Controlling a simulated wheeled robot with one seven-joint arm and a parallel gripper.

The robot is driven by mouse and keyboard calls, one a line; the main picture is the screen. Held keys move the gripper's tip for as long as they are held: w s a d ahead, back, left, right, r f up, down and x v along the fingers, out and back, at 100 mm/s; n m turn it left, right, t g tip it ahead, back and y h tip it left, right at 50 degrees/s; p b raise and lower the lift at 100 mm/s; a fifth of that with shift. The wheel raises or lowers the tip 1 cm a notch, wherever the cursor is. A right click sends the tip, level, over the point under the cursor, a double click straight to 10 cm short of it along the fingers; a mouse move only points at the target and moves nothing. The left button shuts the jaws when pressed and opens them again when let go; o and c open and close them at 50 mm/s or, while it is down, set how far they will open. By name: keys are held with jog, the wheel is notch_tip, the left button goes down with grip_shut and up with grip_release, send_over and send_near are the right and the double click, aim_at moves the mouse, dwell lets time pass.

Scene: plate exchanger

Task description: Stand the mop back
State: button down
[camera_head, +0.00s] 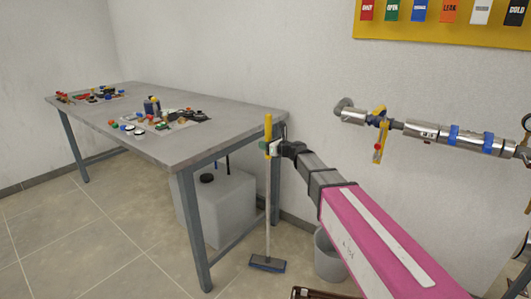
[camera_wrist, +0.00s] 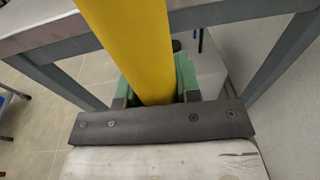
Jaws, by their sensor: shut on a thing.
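The mop (camera_head: 267,205) stands nearly upright by the table's right front leg, with a yellow grip at the top, a pale shaft and a dark blue head (camera_head: 267,263) low at the floor. I cannot tell whether the head touches the floor. My gripper (camera_head: 271,148) is shut around the handle near the lower end of the yellow grip. In the wrist view the yellow grip (camera_wrist: 130,45) runs between the green-padded fingers (camera_wrist: 158,88). The mop's lower part is hidden there.
A grey table (camera_head: 190,145) with small parts stands to the left, its corner close to the handle. A white canister (camera_head: 222,205) is under it. A grey bucket (camera_head: 328,258) stands right of the mop head. Pipework (camera_head: 440,133) runs along the wall at right. Floor at left front is clear.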

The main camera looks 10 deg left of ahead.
jog(key=shift+f, duration=1.8)
jog(key=c, duration=0.8)
grip_release()
jog(key=shift+f, duration=0.1)
jog(key=v, duration=1.2)
jog(key=s+d+f+n+g+h, duration=0.2)
jog(key=s+d+f+n+h, duration=0.3)
jog(key=d, duration=0.6)
jog(key=s+d+f+n+g+h, duration=0.3)
jog(key=s+d+f+n+h, duration=0.2)
jog(key=d+f+n, duration=0.5)
jog(key=s+d+f+n+g+h, duration=0.2)
jog(key=s+d+f+n+h, duration=0.3)
jog(key=d, duration=0.8)
jog(key=s+f+n, duration=0.2)
jog(key=s+n, duration=0.1)
jog(key=s, duration=0.1)
jog(key=shift+d+f, duration=0.3)
jog(key=shift+f, duration=0.1)
